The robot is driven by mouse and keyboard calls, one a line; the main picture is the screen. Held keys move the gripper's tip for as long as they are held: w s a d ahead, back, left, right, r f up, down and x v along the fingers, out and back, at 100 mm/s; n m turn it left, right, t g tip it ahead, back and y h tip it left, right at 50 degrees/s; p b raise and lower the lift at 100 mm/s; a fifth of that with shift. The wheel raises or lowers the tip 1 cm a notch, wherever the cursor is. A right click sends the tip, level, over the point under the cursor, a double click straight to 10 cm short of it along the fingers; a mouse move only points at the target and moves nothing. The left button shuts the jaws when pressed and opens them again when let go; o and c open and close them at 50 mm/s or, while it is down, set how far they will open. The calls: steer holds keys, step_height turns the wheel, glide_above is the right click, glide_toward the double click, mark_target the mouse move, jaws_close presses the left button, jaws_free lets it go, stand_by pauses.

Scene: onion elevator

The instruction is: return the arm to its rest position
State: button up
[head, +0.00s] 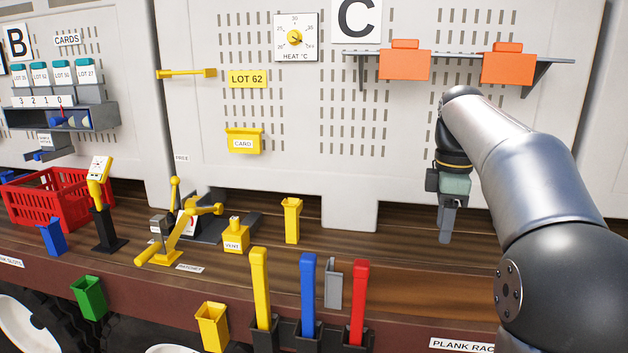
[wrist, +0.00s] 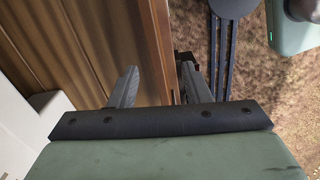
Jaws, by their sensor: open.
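My gripper (head: 446,225) hangs pointing down at the right of the head view, over the wooden deck and below the shelf with the orange boxes. In the wrist view my gripper (wrist: 160,88) shows two grey fingers standing apart, with nothing between them. Below the fingers are the edge of the wooden deck (wrist: 90,45) and the ground. My arm comes in from the right side of the head view and hides part of the deck and the wall there.
Yellow, blue (head: 308,290) and red (head: 358,300) upright planks stand at the deck's front edge, left of my arm. Orange boxes (head: 404,62) sit on the wall shelf above.

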steer(key=s+a+f+m, duration=0.6)
steer(key=s+a+f, duration=0.1)
steer(key=s+f, duration=0.5)
steer(key=s+a+f+m, duration=0.6)
steer(key=s+f+m, duration=0.1)
steer(key=s+f, duration=0.5)
steer(key=shift+s+a+m, duration=0.3)
steer(key=shift+s+a, duration=0.1)
steer(key=shift+s, duration=0.05)
